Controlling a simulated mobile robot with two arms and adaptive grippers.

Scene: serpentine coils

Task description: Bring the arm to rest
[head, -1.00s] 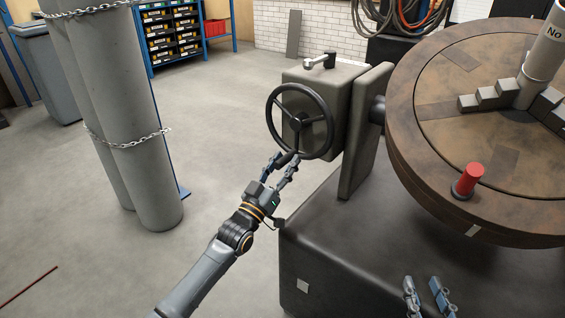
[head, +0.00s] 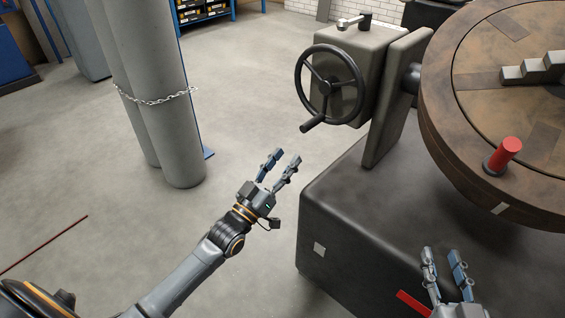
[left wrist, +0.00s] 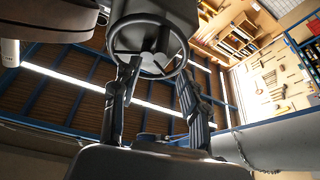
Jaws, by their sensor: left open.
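My left gripper (head: 279,160) is open and empty in the head view, over the bare floor, below and left of the black handwheel (head: 328,86). It is apart from the wheel and its crank handle (head: 312,124). In the left wrist view the two fingers (left wrist: 152,95) stand spread, with the handwheel (left wrist: 148,20) beyond them. My right gripper (head: 446,257) shows at the bottom right of the head view, its fingers apart with nothing seen between them, over the dark machine base.
A dark machine base (head: 350,215) carries a gearbox (head: 372,75) and a tilted round table (head: 445,130) with a red peg (head: 505,154). Chained grey cylinders (head: 165,130) stand at left. The floor (head: 90,160) between is clear.

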